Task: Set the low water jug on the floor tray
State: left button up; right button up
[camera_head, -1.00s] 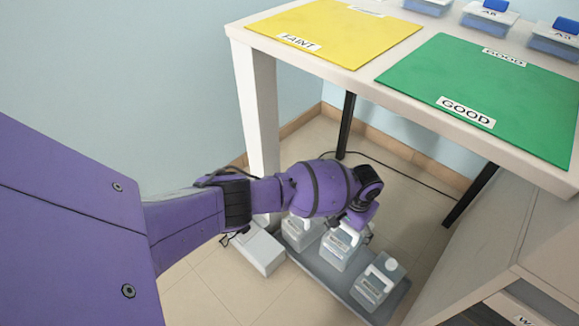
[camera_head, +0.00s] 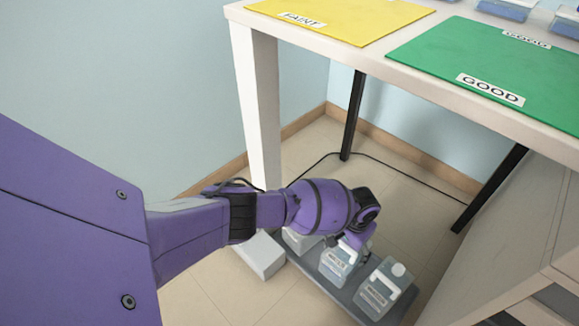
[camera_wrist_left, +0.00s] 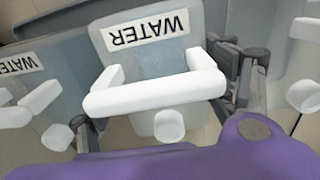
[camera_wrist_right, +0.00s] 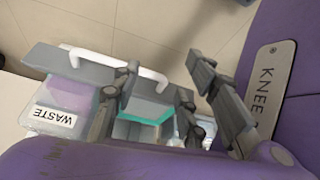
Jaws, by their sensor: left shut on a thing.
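The low water jug (camera_head: 337,264) is a squarish, translucent grey-blue jug with a white handle and a label. My left gripper (camera_head: 350,241) is shut on it from above. In the left wrist view the jug (camera_wrist_left: 150,62) has a WATER label, and its white handle lies between the fingers. The grey floor tray (camera_head: 322,284) is under the jug. The jug looks upright, at or just above the tray; I cannot tell whether its base touches. My right gripper (camera_wrist_right: 165,90) shows only in its wrist view, fingers spread and open.
Similar jugs stand on the tray at the right (camera_head: 384,289) and left (camera_head: 298,241), close beside the held one. A table leg (camera_head: 258,105) rises behind. A WASTE container (camera_wrist_right: 62,105) is near my right gripper.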

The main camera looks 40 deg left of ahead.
pick_arm(q)
jog(key=shift+w+d, duration=0.1)
jog(key=shift+w, duration=0.05)
jog(key=o, duration=1.9)
pick_arm(e)
jog(key=shift+s+f, duration=0.2)
jog(key=shift+s, duration=0.1)
pick_arm(q)
notch_tip(320, 180, up, 12)
jog(key=p, duration=0.6)
jog(key=shift+r, duration=0.2)
pick_arm(e)
jog(key=shift+m, duration=0.3)
jog(key=v, duration=0.5)
jog(key=shift+w+a+r, duration=0.1)
jog(key=shift+w+r, duration=0.2)
jog(key=shift+r, duration=0.1)
jog(key=shift+w, duration=0.1)
